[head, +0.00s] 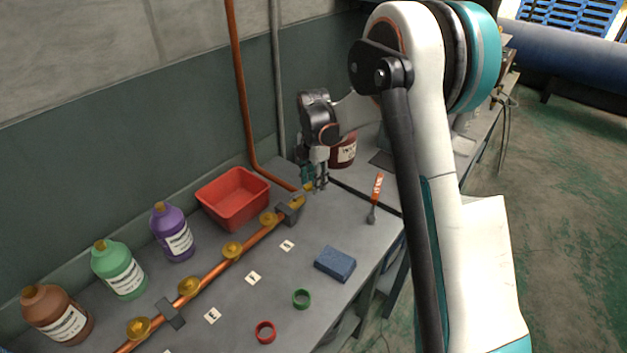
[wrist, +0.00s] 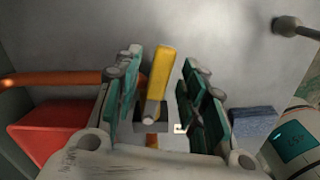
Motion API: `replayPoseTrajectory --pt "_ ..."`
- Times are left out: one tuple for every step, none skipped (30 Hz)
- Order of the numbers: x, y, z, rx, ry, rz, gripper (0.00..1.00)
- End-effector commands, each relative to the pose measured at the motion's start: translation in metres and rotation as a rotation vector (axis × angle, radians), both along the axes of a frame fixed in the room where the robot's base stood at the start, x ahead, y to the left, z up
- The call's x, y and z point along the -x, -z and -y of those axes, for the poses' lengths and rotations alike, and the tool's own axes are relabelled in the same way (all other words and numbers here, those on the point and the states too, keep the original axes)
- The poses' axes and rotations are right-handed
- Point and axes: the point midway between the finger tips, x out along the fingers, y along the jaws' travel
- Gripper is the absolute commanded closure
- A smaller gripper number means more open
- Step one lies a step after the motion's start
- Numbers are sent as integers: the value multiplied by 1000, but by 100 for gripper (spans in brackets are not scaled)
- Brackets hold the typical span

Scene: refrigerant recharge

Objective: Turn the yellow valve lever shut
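The yellow valve lever (wrist: 161,75) stands between my gripper's two green-padded fingers in the wrist view, with gaps on both sides. In the head view only a small yellow part of the lever (head: 308,188) shows beside the fingers, at the far end of the copper pipe (head: 212,272). My gripper (head: 318,182) points down over that pipe end. It is open around the lever in the wrist view (wrist: 160,68). The valve body under the lever is partly hidden. I cannot tell from the head view how the lever is turned.
A red bin (head: 233,208) stands left of the gripper, behind the pipe. A dark red container (head: 343,152) is close behind the gripper. An orange-handled brush (head: 376,190) and a blue sponge (head: 335,264) lie to the right. Several bottles line the wall.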

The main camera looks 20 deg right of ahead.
Motion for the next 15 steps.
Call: replayPoseTrajectory --pt "0 0 0 0 0 0 62" --pt "0 0 0 0 0 0 62" --pt "0 0 0 0 0 0 62" --pt "0 0 0 0 0 0 62" --pt "0 0 0 0 0 0 62" --pt "0 0 0 0 0 0 71" --pt "0 0 0 0 0 0 78" --pt "0 0 0 0 0 0 84" --pt "0 0 0 0 0 0 93" --pt "0 0 0 0 0 0 100" --pt "0 0 0 0 0 0 100" --pt "0 0 0 0 0 0 100" --pt "0 0 0 0 0 0 100" --pt "0 0 0 0 0 0 100" --pt "0 0 0 0 0 0 100"
